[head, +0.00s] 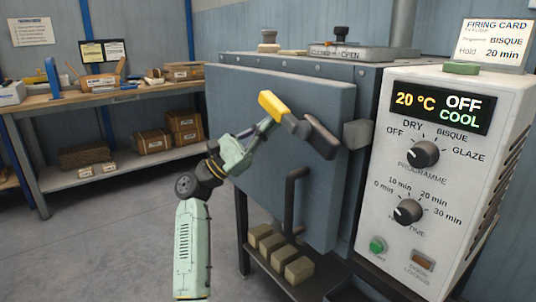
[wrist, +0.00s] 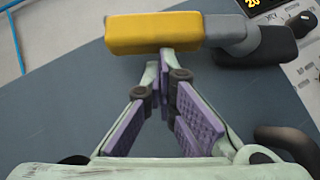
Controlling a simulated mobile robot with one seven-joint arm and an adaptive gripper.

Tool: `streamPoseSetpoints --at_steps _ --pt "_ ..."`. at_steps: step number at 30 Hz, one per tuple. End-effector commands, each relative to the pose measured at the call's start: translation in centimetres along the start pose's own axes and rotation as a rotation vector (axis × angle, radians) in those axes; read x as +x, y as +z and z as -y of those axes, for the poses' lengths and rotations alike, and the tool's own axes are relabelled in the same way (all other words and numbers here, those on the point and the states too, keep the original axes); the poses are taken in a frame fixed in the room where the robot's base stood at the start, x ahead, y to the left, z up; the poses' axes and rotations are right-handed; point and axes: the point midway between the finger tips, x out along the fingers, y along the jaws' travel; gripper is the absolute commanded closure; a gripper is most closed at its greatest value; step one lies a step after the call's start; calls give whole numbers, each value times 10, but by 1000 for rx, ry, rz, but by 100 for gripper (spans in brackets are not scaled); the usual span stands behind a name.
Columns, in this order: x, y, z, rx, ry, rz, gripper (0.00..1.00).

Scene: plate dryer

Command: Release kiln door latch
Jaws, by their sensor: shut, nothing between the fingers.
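The kiln door latch has a yellow grip (head: 281,106) at its upper left and a dark bar (head: 320,139) at its lower right, near the door's right edge. In the wrist view the yellow grip (wrist: 153,34) lies across the top, with the dark end (wrist: 262,48) to its right. The blue-grey kiln door (head: 310,95) appears closed. My gripper (head: 267,124) is shut and empty, its tips just below the yellow grip. The wrist view shows the tips (wrist: 165,62) close at its lower edge; I cannot tell whether they touch.
A black door handle (head: 291,200) stands out below the latch. The white control box (head: 450,185) is on the right, its display reading 20 °C, OFF, COOL. Bricks (head: 280,252) lie on a shelf underneath. A workbench (head: 110,95) stands at the back left. The left floor is clear.

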Motion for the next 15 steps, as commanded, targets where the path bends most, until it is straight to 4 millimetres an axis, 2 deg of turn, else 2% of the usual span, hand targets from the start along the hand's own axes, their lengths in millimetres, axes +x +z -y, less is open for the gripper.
streamPoseSetpoints --at_steps 15 --pt "31 30 -16 296 -297 1 100"
